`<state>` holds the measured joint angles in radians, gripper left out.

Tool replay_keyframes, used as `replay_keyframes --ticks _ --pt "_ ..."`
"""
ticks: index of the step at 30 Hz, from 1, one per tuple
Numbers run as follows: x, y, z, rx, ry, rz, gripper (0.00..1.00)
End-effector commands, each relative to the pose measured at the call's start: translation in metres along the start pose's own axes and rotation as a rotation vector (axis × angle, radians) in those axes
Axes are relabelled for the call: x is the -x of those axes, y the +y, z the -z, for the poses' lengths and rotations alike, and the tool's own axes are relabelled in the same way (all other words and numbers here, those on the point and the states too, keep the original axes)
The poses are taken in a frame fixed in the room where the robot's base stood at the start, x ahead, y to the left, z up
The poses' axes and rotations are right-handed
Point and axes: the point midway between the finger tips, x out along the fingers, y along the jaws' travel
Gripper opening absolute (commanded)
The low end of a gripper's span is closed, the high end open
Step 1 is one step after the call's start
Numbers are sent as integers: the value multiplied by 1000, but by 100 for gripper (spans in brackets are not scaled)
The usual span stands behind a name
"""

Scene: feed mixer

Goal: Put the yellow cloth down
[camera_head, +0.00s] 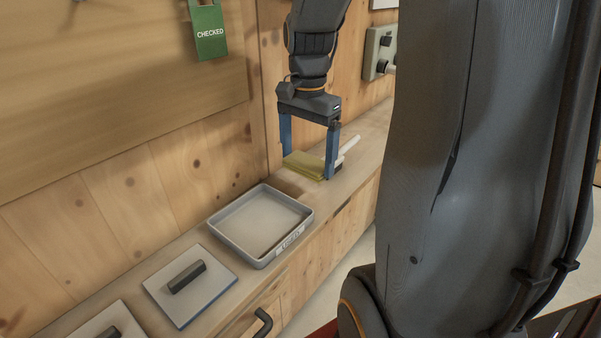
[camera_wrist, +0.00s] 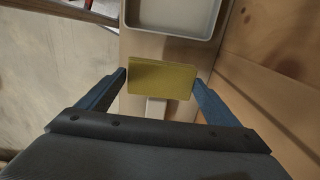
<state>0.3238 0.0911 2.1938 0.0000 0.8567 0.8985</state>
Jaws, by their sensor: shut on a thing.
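The yellow cloth (camera_head: 303,165) is a flat folded rectangle between the two blue fingers of my gripper (camera_head: 308,166). In the wrist view the cloth (camera_wrist: 161,80) spans the gap between the fingertips of my gripper (camera_wrist: 160,78). My gripper is shut on the cloth by its sides, over the wooden counter (camera_head: 228,205). I cannot tell whether the cloth touches the counter top. Part of the cloth's right end is hidden by a finger in the head view.
A grey labelled tray (camera_head: 290,243) sits left of the gripper. Nearer is a grey plate with a black handle (camera_head: 187,277). A white-handled tool (camera_head: 349,146) lies just behind the cloth. The wooden wall (camera_head: 185,160) runs close along the counter. A green "CHECKED" tag (camera_head: 209,32) hangs above.

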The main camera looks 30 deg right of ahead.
Motion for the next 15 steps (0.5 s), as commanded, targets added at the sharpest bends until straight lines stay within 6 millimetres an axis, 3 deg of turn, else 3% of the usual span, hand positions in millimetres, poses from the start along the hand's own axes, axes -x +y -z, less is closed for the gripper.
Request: replay_keyframes --ticks 3,11,15 --pt "-18 0 0 -1 -3 -3 67" --pt "-40 0 0 0 -2 -2 67" --pt "-63 1 -1 0 -4 -5 67"
